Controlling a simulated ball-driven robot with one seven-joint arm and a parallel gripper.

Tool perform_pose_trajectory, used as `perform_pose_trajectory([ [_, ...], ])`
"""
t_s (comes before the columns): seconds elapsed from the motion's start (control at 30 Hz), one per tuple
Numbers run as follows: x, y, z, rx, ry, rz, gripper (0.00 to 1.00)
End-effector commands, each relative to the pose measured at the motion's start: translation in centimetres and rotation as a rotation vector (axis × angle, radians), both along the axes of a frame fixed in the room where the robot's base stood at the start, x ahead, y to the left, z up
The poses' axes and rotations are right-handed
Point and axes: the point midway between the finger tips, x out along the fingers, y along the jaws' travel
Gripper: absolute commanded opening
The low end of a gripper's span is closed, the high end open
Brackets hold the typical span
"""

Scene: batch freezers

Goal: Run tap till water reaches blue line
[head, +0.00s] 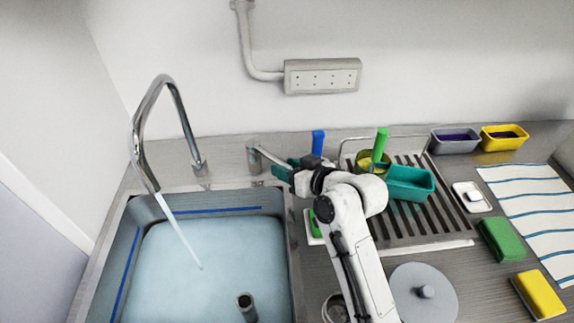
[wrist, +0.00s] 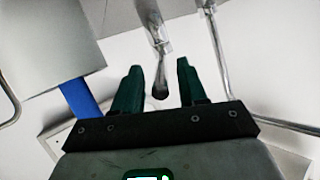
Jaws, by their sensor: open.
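The chrome gooseneck tap (head: 172,92) stands behind the sink (head: 292,250), and a stream of water (head: 178,228) runs from its spout. Pale blue water (head: 215,265) fills much of the basin. The blue line (head: 215,210) runs along the back and left walls, and the water surface lies a little below it. The tap lever (head: 268,155) sticks out from a post right of the tap. My gripper (head: 281,168) is at the lever. In the wrist view, its dark green fingers (wrist: 158,88) stand open on either side of the lever (wrist: 160,62), with gaps showing.
A grey pipe (head: 245,307) stands in the basin. Right of my arm are a drying rack (head: 415,225), a teal tub (head: 410,183), a round lid (head: 423,293), green and yellow sponges (head: 540,295), and a striped cloth (head: 530,205). Above is a wall socket strip (head: 322,76).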

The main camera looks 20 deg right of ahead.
Motion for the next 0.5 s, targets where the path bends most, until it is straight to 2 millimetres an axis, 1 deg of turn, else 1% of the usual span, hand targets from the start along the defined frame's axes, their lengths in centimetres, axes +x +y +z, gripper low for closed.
perform_pose_trajectory([
  [0.13, 0.48, 0.18, -0.20, 0.000, 0.001, 0.000, 0.42],
  [0.37, 0.50, 0.17, -0.23, 0.000, 0.000, -0.001, 0.42],
  [0.5, 0.48, 0.16, -0.23, 0.000, 0.000, -0.001, 0.29],
])
